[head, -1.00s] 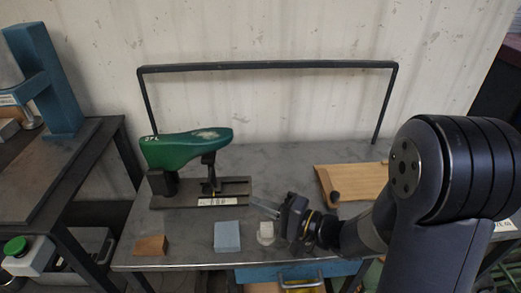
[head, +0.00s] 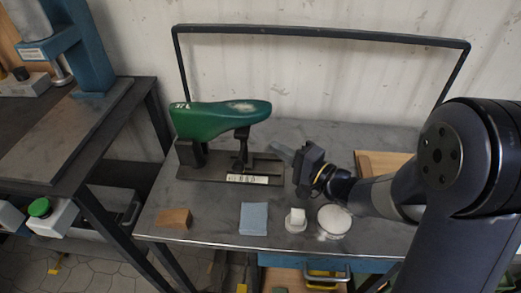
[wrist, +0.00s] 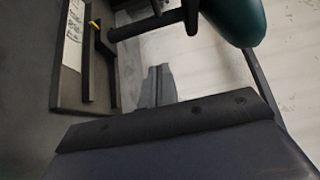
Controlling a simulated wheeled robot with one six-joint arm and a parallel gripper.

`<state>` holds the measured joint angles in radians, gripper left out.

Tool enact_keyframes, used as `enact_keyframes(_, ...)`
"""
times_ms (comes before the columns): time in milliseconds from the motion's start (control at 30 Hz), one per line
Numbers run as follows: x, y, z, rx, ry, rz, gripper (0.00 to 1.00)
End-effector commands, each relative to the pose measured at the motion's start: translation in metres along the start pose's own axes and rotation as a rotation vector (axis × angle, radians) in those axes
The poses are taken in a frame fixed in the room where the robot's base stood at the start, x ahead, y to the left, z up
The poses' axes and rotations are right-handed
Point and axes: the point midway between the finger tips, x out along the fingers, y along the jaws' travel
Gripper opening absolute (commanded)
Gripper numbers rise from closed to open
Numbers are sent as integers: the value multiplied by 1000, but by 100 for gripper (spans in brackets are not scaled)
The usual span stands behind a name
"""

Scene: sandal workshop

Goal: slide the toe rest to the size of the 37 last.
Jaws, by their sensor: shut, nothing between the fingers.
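A green last (head: 220,118) marked 37L sits on a dark stand (head: 215,172) at the middle left of the bench in the head view. Its heel end is over a dark block at the left. The toe rest (head: 242,146) is a dark post under the toe end, with a white scale label (head: 247,179) at the rail's front. My gripper (head: 279,153) is shut and empty, just right of the toe rest and apart from it. In the wrist view the fingers (wrist: 158,85) point toward the toe rest (wrist: 160,24), and the last's toe (wrist: 240,18) shows at the top.
A wooden board (head: 380,164) lies behind my arm. A dark rail (head: 320,36) spans the back.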

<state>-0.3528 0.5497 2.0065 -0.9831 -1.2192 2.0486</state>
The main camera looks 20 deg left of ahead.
Motion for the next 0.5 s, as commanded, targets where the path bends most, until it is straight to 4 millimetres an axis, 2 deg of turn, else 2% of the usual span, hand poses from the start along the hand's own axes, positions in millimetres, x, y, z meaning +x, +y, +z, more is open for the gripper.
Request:
enact_keyframes(67,17,1,2,-1,-5,-1,0)
enact_keyframes(200,28,1,17,0,-4,0,0)
enact_keyframes(500,40,0,28,0,0,1,0)
